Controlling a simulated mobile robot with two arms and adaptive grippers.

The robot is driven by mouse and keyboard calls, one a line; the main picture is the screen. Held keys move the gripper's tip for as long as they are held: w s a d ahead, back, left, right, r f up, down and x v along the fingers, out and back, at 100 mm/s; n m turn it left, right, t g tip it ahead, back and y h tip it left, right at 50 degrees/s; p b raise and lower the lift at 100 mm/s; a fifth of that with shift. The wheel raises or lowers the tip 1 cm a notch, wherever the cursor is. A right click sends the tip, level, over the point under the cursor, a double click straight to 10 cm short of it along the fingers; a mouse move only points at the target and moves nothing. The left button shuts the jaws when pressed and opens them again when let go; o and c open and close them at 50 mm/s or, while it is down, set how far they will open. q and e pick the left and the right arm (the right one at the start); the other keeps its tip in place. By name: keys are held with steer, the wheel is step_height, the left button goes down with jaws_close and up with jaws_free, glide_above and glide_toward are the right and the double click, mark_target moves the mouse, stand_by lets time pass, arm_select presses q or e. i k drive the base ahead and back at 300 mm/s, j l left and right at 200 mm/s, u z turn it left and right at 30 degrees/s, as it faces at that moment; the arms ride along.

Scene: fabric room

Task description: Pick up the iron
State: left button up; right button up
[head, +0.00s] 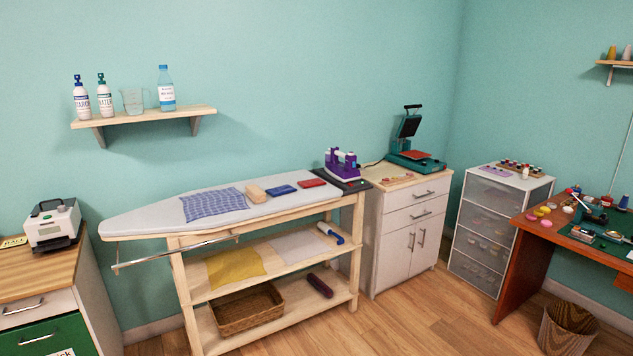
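The purple and white iron (342,165) stands on a dark rest pad (357,185) at the right end of the ironing board (140,219). The board lies on top of a pale wooden rack against the teal wall. Neither of my grippers is in the head view, and nothing is touching the iron.
A checked blue cloth (213,203), a tan block (255,194) and folded blue (281,191) and red (311,183) cloths lie on the board. A white cabinet (397,212) with a heat press (413,150) stands right of it. The wooden floor (400,320) in front is clear.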

mark_target(342, 171)
steer(key=i+l, duration=0.2)
steer(key=i, duration=0.35)
steer(key=i+l, duration=0.2)
steer(key=i, duration=0.3)
steer(key=i+l+z, duration=0.1)
steer(key=i+l, duration=0.15)
steer(key=i, duration=0.3)
